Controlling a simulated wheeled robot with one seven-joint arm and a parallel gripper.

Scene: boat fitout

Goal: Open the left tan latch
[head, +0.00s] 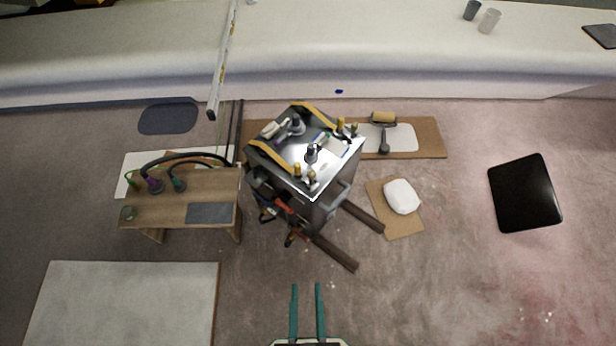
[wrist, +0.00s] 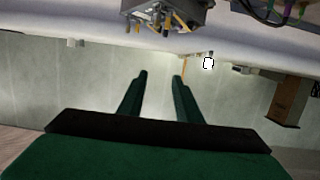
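A grey metal box (head: 325,170) stands in the middle of the head view. Two tan bars lie along its top: a left tan bar (head: 270,157) on the near left edge and another tan bar (head: 316,117) on the far edge. They look like the latches, but I cannot tell for certain. My gripper (head: 306,285) has two parallel green fingers, apart and empty, in front of the box and clear of it. In the wrist view, my gripper (wrist: 159,77) is also open with nothing between the fingers; the metal box (wrist: 172,14) shows at the top edge.
A wooden bench (head: 170,208) with cables stands left of the box. Dark beams (head: 335,252) lie on the floor by the box. A board with a white lump (head: 401,196) and a black panel (head: 525,192) lie to the right. The floor around my gripper is clear.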

